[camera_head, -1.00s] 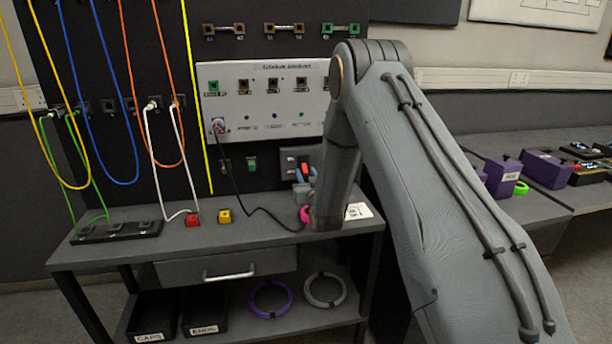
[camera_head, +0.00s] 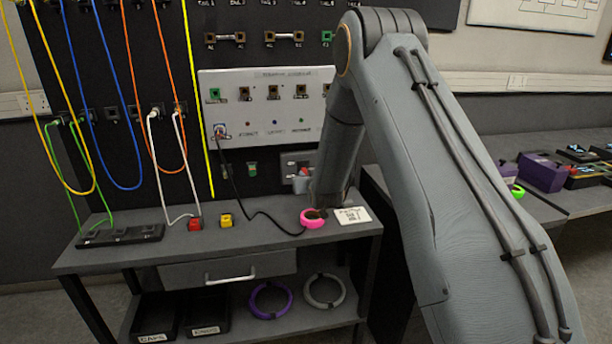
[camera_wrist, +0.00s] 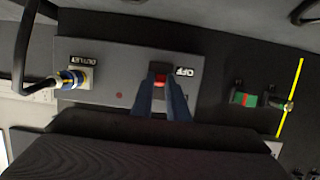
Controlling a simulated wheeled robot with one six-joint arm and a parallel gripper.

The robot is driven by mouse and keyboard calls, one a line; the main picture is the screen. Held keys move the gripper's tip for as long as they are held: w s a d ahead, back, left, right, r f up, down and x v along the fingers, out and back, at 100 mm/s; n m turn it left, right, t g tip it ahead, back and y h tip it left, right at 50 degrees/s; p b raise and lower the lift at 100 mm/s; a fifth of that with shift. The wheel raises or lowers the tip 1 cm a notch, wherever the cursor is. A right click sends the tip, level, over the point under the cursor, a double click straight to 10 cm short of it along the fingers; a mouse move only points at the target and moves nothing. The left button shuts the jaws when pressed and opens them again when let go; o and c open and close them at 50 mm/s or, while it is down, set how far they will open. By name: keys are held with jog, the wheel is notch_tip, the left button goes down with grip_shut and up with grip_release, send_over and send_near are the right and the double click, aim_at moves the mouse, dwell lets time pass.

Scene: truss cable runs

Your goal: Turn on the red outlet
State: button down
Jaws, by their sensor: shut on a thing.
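The outlet panel (camera_wrist: 105,88) is a grey box on the dark board, seen upside down in the wrist view. It carries an OUTLET label, a blue-and-yellow plug (camera_wrist: 72,79) in its socket, and a small red dot. A red switch lever (camera_wrist: 160,81) sits beside a white OFF label (camera_wrist: 186,71). My gripper (camera_wrist: 161,88) is shut on the lever, one blue finger on each side. In the head view the panel (camera_head: 289,162) is partly hidden behind my arm.
A green-and-red switch (camera_wrist: 245,99) is beside the panel. Below, the bench holds a pink ring (camera_head: 313,218), a white card (camera_head: 352,215), a red block (camera_head: 195,223) and a yellow block (camera_head: 226,220). A black cable hangs from the white panel (camera_head: 285,121).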

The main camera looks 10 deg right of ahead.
aim_at(304, 170)
jog(key=r+g, duration=0.1)
jog(key=g+p, duration=0.1)
jog(key=g, duration=0.1)
jog(key=r+g, duration=0.1)
jog(key=shift+w+r+p, duration=0.3)
jog(key=shift+w+r+g, duration=0.25)
jog(key=shift+r+g, duration=0.05)
jog(key=shift+g, duration=0.8)
jog(key=shift+w+r+g, duration=0.2)
jog(key=shift+r+g, duration=0.1)
jog(key=shift+g, duration=0.8)
jog(key=shift+b, duration=0.3)
jog(key=c, duration=1.7)
grip_release()
jog(key=shift+b+v, duration=0.95)
jog(key=shift+v, duration=2.9)
jog(key=shift+w+r, duration=0.1)
